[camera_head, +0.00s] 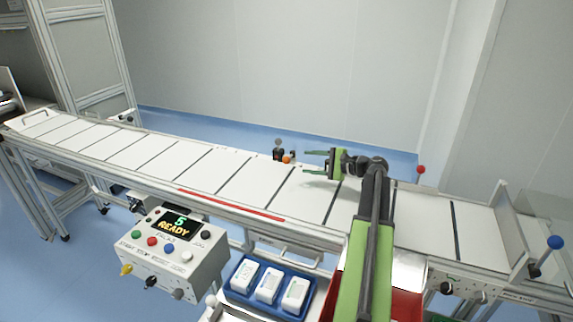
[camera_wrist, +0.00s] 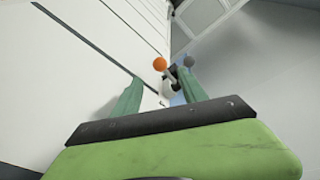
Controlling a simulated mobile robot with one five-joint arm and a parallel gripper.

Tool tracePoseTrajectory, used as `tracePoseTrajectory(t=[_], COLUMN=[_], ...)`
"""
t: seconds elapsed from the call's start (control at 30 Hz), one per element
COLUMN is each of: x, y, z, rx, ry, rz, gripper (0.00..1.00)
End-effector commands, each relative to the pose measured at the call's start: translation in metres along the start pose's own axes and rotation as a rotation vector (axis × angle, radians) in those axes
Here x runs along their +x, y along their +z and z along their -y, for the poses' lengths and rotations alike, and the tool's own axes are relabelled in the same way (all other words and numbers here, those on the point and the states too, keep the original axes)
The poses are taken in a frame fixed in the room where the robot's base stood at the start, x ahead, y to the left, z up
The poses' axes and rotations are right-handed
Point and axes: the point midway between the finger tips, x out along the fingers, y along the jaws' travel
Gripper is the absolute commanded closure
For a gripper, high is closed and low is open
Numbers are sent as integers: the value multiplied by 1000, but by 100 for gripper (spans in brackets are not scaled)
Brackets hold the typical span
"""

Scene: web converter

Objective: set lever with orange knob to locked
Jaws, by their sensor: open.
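The lever's orange knob (camera_head: 287,159) shows at the far edge of the white conveyor. Its position markings are too small to read. My gripper (camera_head: 312,162) is open, with its green fingers pointing left toward the knob, over the conveyor and a short way to the knob's right. In the wrist view the orange knob (camera_wrist: 160,64) is ahead of the open fingers (camera_wrist: 160,88), between them and apart from both. A short light lever arm runs down from the knob to a small mount, partly hidden behind the right finger.
A dark grey knob (camera_head: 278,142) is close beside the orange one; it also shows in the wrist view (camera_wrist: 188,61). A red-knobbed lever (camera_head: 421,169) and a blue-knobbed lever (camera_head: 555,242) stand to the right. A control box (camera_head: 172,250) and blue tray (camera_head: 236,288) are in front.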

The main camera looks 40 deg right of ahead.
Motion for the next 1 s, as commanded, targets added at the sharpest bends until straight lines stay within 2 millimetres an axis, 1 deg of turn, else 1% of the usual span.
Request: tracePoseTrajectory(t=[0.03,0.2,0.3,0.4,0.53,0.8,0.83,0.87,1.0], x=[15,57,78,92,102,104,104,103,103], y=[-2,-2,-1,-1,0,0,0,0,0], z=[-2,-2,-2,-1,0,0,0,0,0], rx=[-1,-2,-1,-1,0,0,0,0,-1], ry=[2,2,2,1,1,0,0,0,0], rz=[2,3,3,1,1,0,0,0,0], gripper=[50,50,50,50,50,50,51,55,73])
